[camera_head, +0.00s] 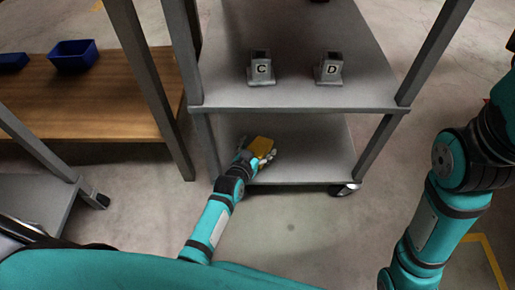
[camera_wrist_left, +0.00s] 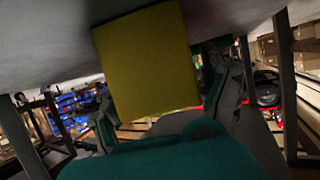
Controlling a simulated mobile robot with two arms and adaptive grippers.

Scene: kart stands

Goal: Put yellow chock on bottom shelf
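The yellow chock (camera_head: 261,146) is at the front of the cart's bottom shelf (camera_head: 315,165), near its left side. My left gripper (camera_head: 262,156) reaches in from the front and has its fingers around the chock. In the left wrist view the chock (camera_wrist_left: 148,60) fills the middle, between the two fingers (camera_wrist_left: 155,100), which appear to touch its sides. The grey shelf surface lies right behind it there. Whether the chock's underside touches the shelf is hard to tell. My right arm shows at the right, but its gripper is out of the frame.
Grey chocks marked C (camera_head: 261,70) and D (camera_head: 329,70) stand on the shelf above. The upper shelf's front edge (camera_head: 300,108) and grey posts frame the opening. A wooden table (camera_head: 95,115) with a blue bin (camera_head: 74,58) stands left. The bottom shelf's right part is clear.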

